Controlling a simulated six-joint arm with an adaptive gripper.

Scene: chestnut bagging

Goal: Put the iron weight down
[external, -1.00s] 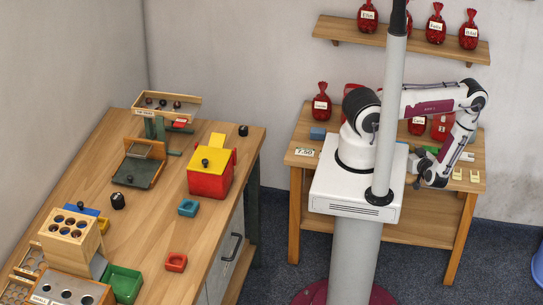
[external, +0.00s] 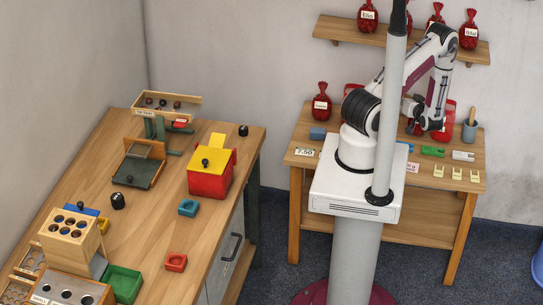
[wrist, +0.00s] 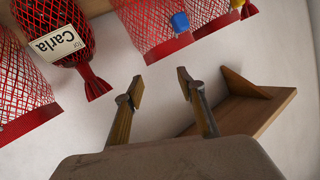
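My gripper (wrist: 160,87) is open in the wrist view, its two fingers well apart with nothing between them. In the external view my gripper (external: 413,128) is over the back table, close to red net bags; its fingers are small and partly lost against my arm. I see no weight in the gripper. Two small black knobbed pieces that look like weights stand on the left table: one near the middle (external: 118,201) and one at the far right corner (external: 243,130). I cannot tell which is the iron weight. Both are far from my gripper.
A wall shelf (external: 400,40) holds more bags.

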